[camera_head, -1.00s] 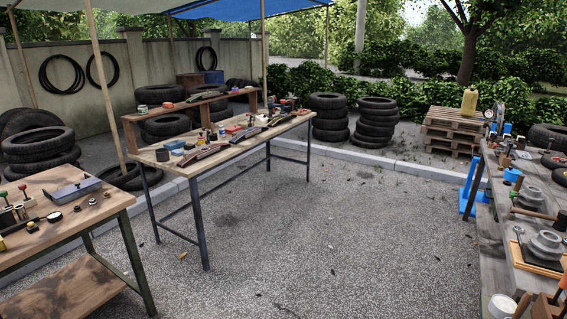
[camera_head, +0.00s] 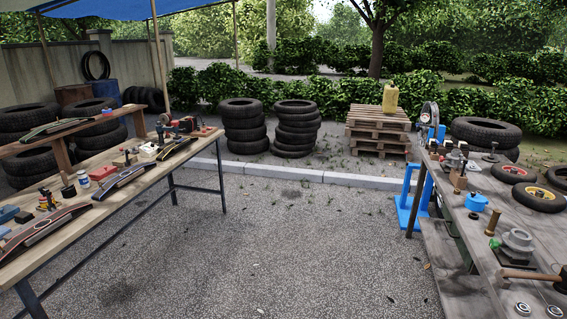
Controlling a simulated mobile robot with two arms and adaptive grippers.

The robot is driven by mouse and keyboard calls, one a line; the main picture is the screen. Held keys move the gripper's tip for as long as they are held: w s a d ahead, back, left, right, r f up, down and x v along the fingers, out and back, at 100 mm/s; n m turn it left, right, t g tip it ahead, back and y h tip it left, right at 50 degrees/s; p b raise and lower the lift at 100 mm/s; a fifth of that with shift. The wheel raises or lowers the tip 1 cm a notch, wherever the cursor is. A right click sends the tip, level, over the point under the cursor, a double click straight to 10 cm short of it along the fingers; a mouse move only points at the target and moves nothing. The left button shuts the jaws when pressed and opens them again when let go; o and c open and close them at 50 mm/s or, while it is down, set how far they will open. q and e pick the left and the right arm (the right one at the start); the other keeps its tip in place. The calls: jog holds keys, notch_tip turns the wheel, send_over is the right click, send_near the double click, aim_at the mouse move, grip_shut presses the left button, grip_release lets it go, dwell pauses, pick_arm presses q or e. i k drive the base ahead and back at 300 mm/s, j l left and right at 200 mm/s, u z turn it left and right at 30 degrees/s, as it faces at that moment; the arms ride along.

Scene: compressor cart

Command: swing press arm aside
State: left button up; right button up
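I cannot clearly pick out a press arm. The right workbench (camera_head: 450,235) holds several metal tools. A small upright metal device (camera_head: 457,160) with a wooden block stands at its far left corner. A round-faced, gauge-like device (camera_head: 429,116) shows just beyond that end, above blue parts. A grey stepped metal hub (camera_head: 517,243) sits near the bench's middle, with a wooden-handled tool (camera_head: 530,274) in front of it. Neither of my grippers is in view.
A blue stand (camera_head: 408,203) is on the ground beside the right bench. A long left table (camera_head: 130,190) carries curved strips and small tools. Tyre stacks (camera_head: 296,128) and pallets (camera_head: 378,130) with a yellow can (camera_head: 390,99) stand behind. The gravel between the tables is clear.

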aim_at(161, 129)
jog(key=i+u, duration=0.1)
jog(key=i, duration=0.5)
jog(key=i+u, duration=0.1)
jog(key=i, duration=0.5)
jog(key=i+l+u, duration=0.1)
jog(key=i, duration=0.5)
jog(key=i+l+u, duration=0.1)
jog(key=i, duration=0.5)
jog(key=l, duration=0.1)
